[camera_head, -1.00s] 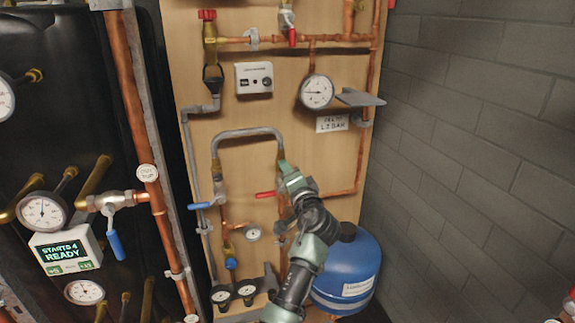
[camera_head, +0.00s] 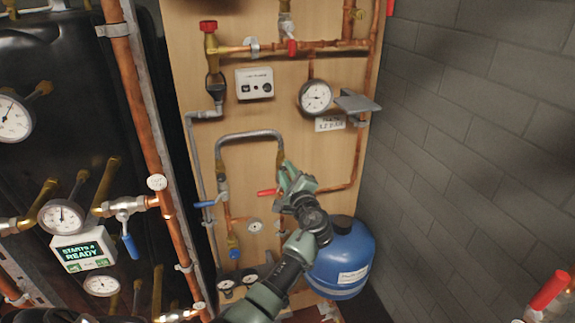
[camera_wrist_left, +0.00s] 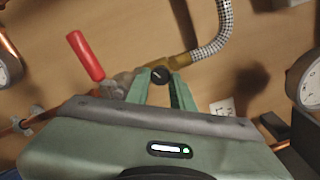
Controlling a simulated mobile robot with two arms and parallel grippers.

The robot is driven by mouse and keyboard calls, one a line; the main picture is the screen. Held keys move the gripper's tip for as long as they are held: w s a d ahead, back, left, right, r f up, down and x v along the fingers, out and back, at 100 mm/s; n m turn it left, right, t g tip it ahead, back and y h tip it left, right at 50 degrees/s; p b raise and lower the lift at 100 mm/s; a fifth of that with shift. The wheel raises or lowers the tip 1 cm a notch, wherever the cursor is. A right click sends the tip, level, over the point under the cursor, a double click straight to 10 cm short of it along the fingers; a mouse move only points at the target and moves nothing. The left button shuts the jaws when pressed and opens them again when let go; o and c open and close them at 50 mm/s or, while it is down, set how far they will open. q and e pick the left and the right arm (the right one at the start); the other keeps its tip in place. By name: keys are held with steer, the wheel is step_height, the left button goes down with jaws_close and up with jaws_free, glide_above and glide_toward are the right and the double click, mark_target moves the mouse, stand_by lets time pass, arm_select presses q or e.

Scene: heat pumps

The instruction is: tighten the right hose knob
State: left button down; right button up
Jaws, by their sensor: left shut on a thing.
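The braided grey hose (camera_head: 249,135) arches over the wooden board, with a brass fitting at each lower end. My left gripper (camera_head: 285,172) is at the hose's right end and covers most of the fitting there. In the left wrist view the brass fitting (camera_wrist_left: 188,63) at the hose end leads down to a small round dark knob (camera_wrist_left: 160,75). That knob sits between the two green fingertips of my left gripper (camera_wrist_left: 158,84), which are shut on it. The far side of the knob is hidden. My right gripper is not in view.
A red lever handle (camera_head: 267,192) sticks out just left of my gripper, and shows close by in the wrist view (camera_wrist_left: 85,56). A gauge (camera_head: 316,97) and shelf (camera_head: 357,102) are above right; a blue tank (camera_head: 342,262) stands below right.

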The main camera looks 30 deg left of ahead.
arm_select(q)
steer(key=m+p, duration=0.2)
steer(key=m, duration=0.1)
steer(key=r+m+p, duration=0.1)
steer(key=shift+a+m, duration=0.25)
steer(key=shift+m, duration=0.15)
steer(key=shift+p, duration=0.3)
steer(key=c, duration=1.2)
jaws_free()
steer(key=shift+f, duration=0.35)
steer(key=shift+d+f, duration=0.1)
steer(key=b+v, duration=0.2)
steer(key=v, duration=0.5)
steer(key=shift+s+d, duration=0.15)
steer(key=shift+d, duration=0.05)
